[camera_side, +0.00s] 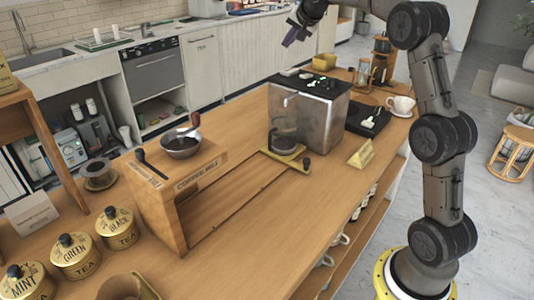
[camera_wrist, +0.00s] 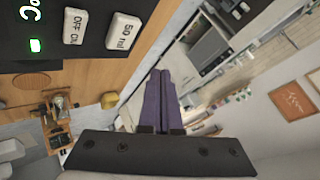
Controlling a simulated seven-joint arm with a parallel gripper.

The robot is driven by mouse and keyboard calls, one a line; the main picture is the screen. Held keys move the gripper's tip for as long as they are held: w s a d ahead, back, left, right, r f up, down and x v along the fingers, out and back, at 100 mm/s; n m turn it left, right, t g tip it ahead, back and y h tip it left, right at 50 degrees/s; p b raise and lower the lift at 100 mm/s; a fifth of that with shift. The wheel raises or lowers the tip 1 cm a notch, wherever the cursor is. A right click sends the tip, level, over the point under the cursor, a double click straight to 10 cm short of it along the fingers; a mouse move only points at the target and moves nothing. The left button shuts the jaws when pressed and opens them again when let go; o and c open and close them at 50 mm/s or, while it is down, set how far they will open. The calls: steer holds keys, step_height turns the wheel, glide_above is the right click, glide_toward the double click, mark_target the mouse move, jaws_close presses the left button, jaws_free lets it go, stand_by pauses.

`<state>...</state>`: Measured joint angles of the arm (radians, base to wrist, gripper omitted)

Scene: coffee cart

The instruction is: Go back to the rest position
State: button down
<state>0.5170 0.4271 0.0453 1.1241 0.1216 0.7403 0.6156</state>
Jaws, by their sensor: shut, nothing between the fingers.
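My gripper (camera_side: 289,37) is at the top of the side view, raised above the back of the wooden cart (camera_side: 262,215) and clear of everything on it. In the wrist view its two purple fingers (camera_wrist: 160,90) are together with nothing between them. My arm rises on the right of the side view. The wrist view is tilted and shows a black panel with white buttons (camera_wrist: 117,34) at the upper left.
The metal coffee machine (camera_side: 322,112) stands mid-cart, with a glass jug (camera_side: 284,140) at its front. A white cup (camera_side: 401,105) is at the back right. The wooden coffee mill stand (camera_side: 155,210) holds a metal bowl (camera_side: 182,150). Several gold tea tins (camera_side: 75,255) stand front left.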

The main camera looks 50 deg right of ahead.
steer(key=s+a+r+n+t, duration=0.2)
steer(key=s+a+r, duration=0.2)
steer(key=a+r, duration=0.65)
steer(key=s+a+n+y, duration=0.2)
steer(key=s+a+n, duration=0.1)
steer(key=s+a, duration=0.75)
steer(key=s+a+f+n+g+y, duration=0.1)
steer(key=s+a+f+n, duration=0.1)
steer(key=s+a+f, duration=0.45)
steer(key=s+a+f+n+g+y, duration=0.1)
steer(key=s+a+f+n, duration=0.15)
steer(key=s, duration=0.65)
steer(key=s+f+n+g, duration=0.3)
steer(key=s+f, duration=0.6)
steer(key=f, duration=0.4)
steer(key=shift+s+f+n, duration=0.15)
steer(key=shift+s+n, duration=0.25)
steer(key=shift+n, duration=0.15)
